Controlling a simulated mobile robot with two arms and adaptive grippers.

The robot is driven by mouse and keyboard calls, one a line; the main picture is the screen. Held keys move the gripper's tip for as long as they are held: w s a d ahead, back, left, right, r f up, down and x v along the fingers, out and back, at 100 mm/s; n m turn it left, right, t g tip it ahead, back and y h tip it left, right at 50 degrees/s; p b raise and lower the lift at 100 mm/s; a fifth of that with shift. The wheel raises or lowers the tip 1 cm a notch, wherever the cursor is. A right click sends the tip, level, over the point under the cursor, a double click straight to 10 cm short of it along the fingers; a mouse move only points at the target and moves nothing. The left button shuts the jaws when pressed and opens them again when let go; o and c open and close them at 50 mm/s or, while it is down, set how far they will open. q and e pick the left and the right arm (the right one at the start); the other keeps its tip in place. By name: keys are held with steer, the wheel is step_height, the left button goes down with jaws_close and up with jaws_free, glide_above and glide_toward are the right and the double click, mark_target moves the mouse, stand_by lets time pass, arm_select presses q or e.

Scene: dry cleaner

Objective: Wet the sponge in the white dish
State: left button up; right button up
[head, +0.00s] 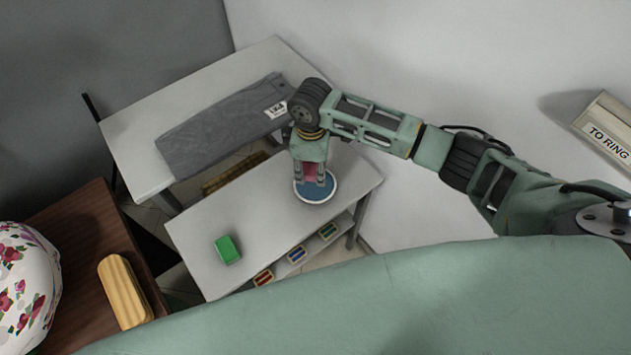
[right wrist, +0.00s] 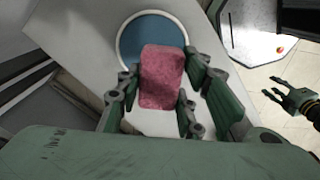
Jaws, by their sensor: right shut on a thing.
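A pink sponge (right wrist: 162,76) is held upright between the fingers of my right gripper (head: 312,178), which is shut on it. The white dish (head: 317,202), with a blue round inside, stands on the pale grey table directly below. In the right wrist view the sponge covers the lower part of the dish (right wrist: 119,42). I cannot tell whether the sponge's low end touches the blue surface. My left gripper (right wrist: 279,93) shows only at the right of the right wrist view, away from the dish, fingers apart and empty.
A green block (head: 227,250) lies on the same table (head: 255,208), front left. Small coloured boxes (head: 297,254) sit on a shelf below. A folded grey garment (head: 222,125) lies on the white table behind. A yellow ribbed block (head: 124,291) and a floral rounded thing (head: 25,285) stand left.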

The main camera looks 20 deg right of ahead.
mark_target(315, 184)
steer(key=shift+w+d+n, duration=0.3)
steer(key=shift+w+d, duration=0.15)
steer(key=shift+d, duration=0.1)
steer(key=shift+f, duration=0.2)
steer(key=shift+f+b, duration=0.55)
steer(key=shift+b, duration=0.2)
step_height(315, 184, down, 4)
steer(key=b, duration=0.3)
steer(key=shift+r+b, duration=0.25)
steer(key=shift+b, duration=0.1)
steer(key=shift+f+b, duration=0.5)
steer(key=shift+b, duration=0.05)
arm_select(q)
step_height(315, 184, down, 6)
steer(key=shift+s, duration=0.1)
steer(key=shift+s+f, duration=0.1)
steer(key=shift+f, duration=0.2)
arm_select(e)
steer(key=shift+f, duration=0.5)
arm_select(q)
steer(key=shift+r, duration=0.4)
arm_select(e)
steer(key=shift+s+f, duration=0.1)
